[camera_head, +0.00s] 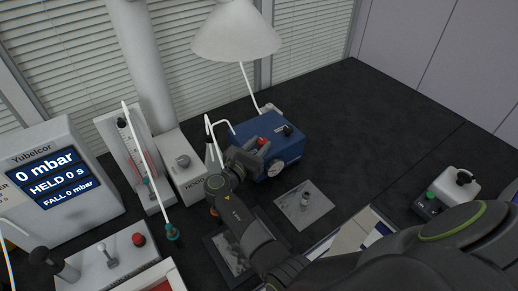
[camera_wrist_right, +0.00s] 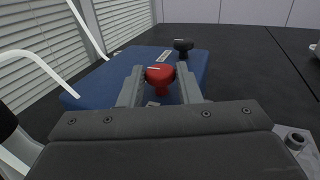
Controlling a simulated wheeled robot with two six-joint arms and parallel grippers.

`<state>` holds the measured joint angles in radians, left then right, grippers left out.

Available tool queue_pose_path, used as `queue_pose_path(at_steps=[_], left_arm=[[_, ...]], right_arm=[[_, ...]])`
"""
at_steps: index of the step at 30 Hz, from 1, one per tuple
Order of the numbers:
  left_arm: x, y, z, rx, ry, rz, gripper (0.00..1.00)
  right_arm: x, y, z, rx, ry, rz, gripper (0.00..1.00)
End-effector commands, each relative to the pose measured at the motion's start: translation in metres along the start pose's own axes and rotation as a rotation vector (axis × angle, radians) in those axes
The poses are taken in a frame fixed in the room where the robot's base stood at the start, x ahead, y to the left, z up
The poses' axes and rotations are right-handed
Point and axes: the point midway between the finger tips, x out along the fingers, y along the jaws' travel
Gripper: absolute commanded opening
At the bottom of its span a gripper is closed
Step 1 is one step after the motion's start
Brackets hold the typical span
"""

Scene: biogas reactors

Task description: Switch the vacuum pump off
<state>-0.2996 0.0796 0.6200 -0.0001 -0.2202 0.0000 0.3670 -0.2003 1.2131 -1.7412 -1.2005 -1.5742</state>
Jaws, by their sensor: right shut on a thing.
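The vacuum pump appears to be the blue box (camera_head: 283,128) on the dark bench, which also shows in the wrist view (camera_wrist_right: 90,85). Its top carries a red knob with a white mark (camera_wrist_right: 160,75) and a black knob (camera_wrist_right: 183,45) farther back. My right gripper (camera_head: 257,150) reaches over the near left part of the blue box. In the wrist view its two fingers (camera_wrist_right: 160,88) stand on both sides of the red knob and are shut on it. The base of the knob is partly hidden by the gripper. My left gripper is not in view.
A display box (camera_head: 55,180) reading 0 mbar stands at the left.

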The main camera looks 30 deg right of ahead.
Motion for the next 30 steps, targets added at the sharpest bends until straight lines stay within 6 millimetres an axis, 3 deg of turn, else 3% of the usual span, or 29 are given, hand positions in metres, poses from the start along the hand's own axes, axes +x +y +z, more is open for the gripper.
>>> queue_pose_path(at_steps=[14,15,19,30], left_arm=[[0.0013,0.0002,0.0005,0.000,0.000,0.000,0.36],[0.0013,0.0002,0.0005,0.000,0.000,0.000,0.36],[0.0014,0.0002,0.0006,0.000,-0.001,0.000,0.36],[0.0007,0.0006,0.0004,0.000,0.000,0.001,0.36]], right_arm=[[0.0002,0.0011,0.0023,0.002,-0.003,-0.012,0.08],[0.0003,0.0011,0.0023,0.002,-0.003,-0.012,0.34],[0.0002,0.0009,0.0018,0.002,-0.002,-0.012,0.51],[0.0013,-0.0001,0.0009,0.000,-0.001,-0.012,0.52]])
